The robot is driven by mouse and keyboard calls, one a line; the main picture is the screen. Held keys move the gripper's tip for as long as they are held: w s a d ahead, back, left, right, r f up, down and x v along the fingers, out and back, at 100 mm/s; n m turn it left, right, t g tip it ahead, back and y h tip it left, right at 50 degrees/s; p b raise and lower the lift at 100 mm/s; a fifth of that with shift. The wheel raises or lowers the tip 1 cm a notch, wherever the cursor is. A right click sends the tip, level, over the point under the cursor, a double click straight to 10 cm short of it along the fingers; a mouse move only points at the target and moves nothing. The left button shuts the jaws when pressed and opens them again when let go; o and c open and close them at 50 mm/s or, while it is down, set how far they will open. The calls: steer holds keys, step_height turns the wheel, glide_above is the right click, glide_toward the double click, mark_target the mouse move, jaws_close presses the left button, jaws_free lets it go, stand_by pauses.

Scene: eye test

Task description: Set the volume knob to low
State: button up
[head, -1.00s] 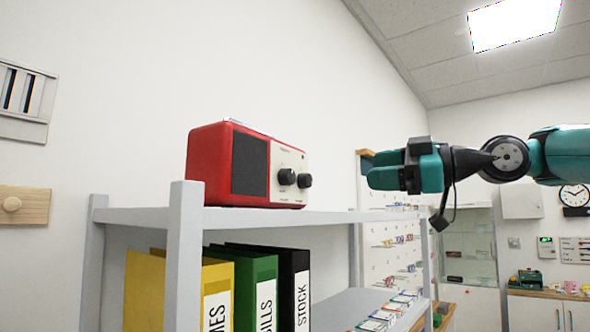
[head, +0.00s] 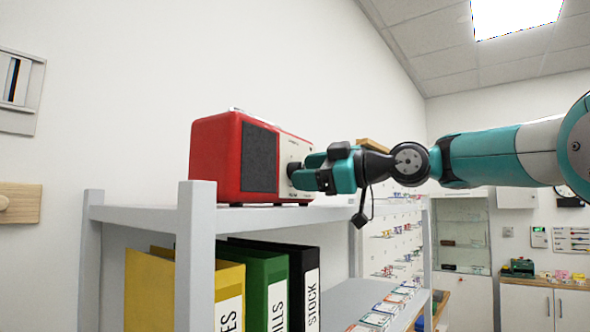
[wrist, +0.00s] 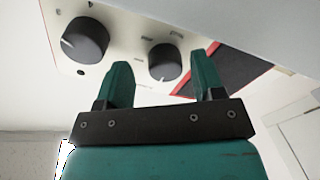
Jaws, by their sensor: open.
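The red radio (head: 215,155) stands on the grey shelf, with a dark speaker (head: 259,158) and a cream front panel. Two round black knobs show in the wrist view: one knob (wrist: 163,62) nearer the speaker, and another knob (wrist: 85,39) to the left. The panel's lettering is too small to read, so I cannot tell which is the volume knob. My gripper (head: 306,171) is open at the panel. In the wrist view its fingers (wrist: 161,68) stand on either side of the knob nearer the speaker.
The shelf's top board (head: 245,217) carries the radio. Yellow, green and black binders (head: 304,285) stand below it, with small packets (head: 378,318) on the lower board to the right. A wall lies behind. Cabinets (head: 545,305) stand far right.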

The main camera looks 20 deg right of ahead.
steer(key=shift+a, duration=0.3)
steer(key=shift+a, duration=0.1)
steer(key=c, duration=0.9)
steer(key=shift+m, duration=0.3)
steer(key=m+b, duration=0.1)
steer(key=m, duration=0.3)
steer(key=shift+f, duration=0.1)
steer(key=m, duration=0.6)
steer(key=shift+m+t, duration=0.3)
